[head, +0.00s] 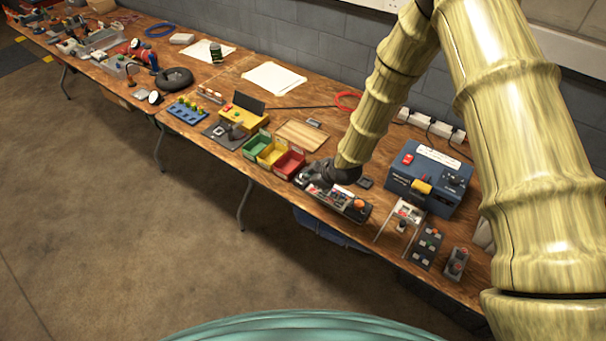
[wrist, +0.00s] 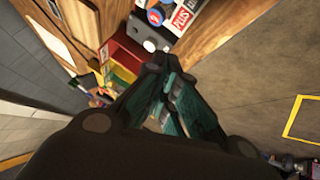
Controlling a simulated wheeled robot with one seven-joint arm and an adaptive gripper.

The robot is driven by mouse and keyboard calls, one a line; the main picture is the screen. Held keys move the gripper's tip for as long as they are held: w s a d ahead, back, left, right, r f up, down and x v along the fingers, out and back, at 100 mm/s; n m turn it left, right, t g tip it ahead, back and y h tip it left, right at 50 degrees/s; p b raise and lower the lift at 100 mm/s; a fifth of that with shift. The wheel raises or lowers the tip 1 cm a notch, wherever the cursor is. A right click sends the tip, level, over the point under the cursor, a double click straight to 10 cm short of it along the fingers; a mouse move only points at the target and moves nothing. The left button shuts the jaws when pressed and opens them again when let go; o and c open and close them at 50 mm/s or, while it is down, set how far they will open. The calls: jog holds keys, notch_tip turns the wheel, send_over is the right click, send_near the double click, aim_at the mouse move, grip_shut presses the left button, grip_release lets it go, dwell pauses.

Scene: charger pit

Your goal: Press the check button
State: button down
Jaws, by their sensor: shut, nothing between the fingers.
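My gripper (head: 322,174) is shut and empty, low over the bench beside the red bin. It also shows in the wrist view (wrist: 158,68), its fingers meeting at the tips. Just under and in front of it in the head view lies a dark panel (head: 352,211) with light labels and an orange round button (head: 358,204). The wrist view shows part of this area past the fingertips, with a red label reading PLUS (wrist: 181,17) and a small blue-rimmed round part (wrist: 155,17). My gripper hides part of the panel. I cannot tell which part is the check button, or whether the fingertips touch anything.
Red (head: 289,164), yellow (head: 270,153) and green (head: 256,143) bins stand left of my gripper. A blue box with a red switch (head: 429,181) stands to the right. Small control boxes (head: 427,246) sit near the front edge. Open floor lies in front.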

jog(key=w+a+r+n, duration=0.2)
jog(key=w+a+r, duration=0.1)
jog(key=w+r, duration=0.3)
jog(key=shift+w+a+n+t+y, duration=0.25)
jog(key=shift+a+n+t+y, duration=0.05)
jog(key=shift+a+t+y, duration=0.1)
jog(key=shift+d+f, duration=0.1)
jog(key=shift+f, duration=0.1)
jog(key=shift+f+b, duration=1.65)
jog(key=shift+f, duration=1.95)
jog(key=shift+f+b, duration=0.45)
jog(key=shift+f, duration=0.25)
jog(key=shift+f, duration=0.15)
jog(key=shift+f+b, duration=0.25)
jog(key=shift+b, duration=0.15)
